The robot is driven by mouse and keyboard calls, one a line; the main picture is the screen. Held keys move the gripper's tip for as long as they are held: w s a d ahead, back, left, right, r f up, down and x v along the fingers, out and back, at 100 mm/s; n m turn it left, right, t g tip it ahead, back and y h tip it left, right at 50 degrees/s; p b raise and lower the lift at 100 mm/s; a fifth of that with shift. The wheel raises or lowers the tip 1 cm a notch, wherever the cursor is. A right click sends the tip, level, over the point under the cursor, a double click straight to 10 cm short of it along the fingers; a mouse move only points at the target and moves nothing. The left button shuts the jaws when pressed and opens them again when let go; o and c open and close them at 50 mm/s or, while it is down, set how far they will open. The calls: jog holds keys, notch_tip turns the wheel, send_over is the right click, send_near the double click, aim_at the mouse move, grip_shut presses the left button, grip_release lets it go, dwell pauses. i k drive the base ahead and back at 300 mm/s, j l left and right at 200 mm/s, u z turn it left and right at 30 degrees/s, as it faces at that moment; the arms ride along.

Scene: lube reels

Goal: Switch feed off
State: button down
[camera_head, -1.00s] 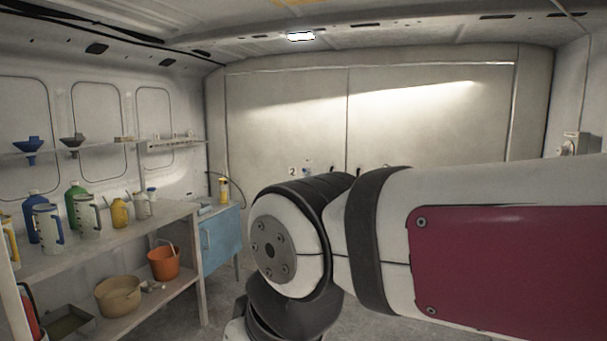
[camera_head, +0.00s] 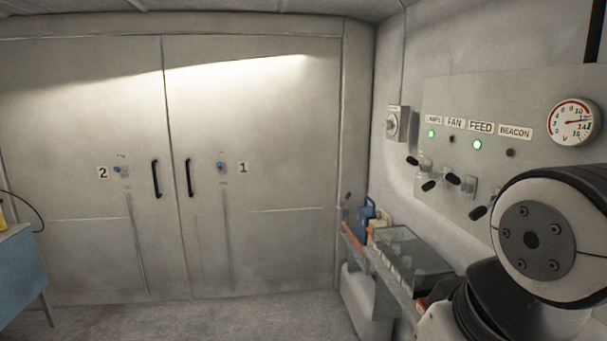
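A switch panel (camera_head: 555,92) is on the right wall, with a row of labels reading LAMPS, FAN, FEED and BEACON. The FEED label (camera_head: 481,126) is third from the left, and the green lamp (camera_head: 477,145) under it is lit. Below are several black-handled levers. The third lever from the left (camera_head: 453,179) appears to be the FEED one; its handle sits higher than the handles of the second lever (camera_head: 428,186) and fourth lever (camera_head: 478,213). My gripper is not in view; only part of my arm shows at the lower right, in front of the panel's lower part.
A green lamp (camera_head: 431,134) is lit under LAMPS; those under FAN and BEACON are dark. A round gauge (camera_head: 574,122) is right of the labels. A shelf with a clear-lidded box (camera_head: 412,254) runs below the panel. The floor (camera_head: 240,315) before the double doors is clear.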

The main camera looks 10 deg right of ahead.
aim_at(454, 180)
jog(key=z, duration=0.85)
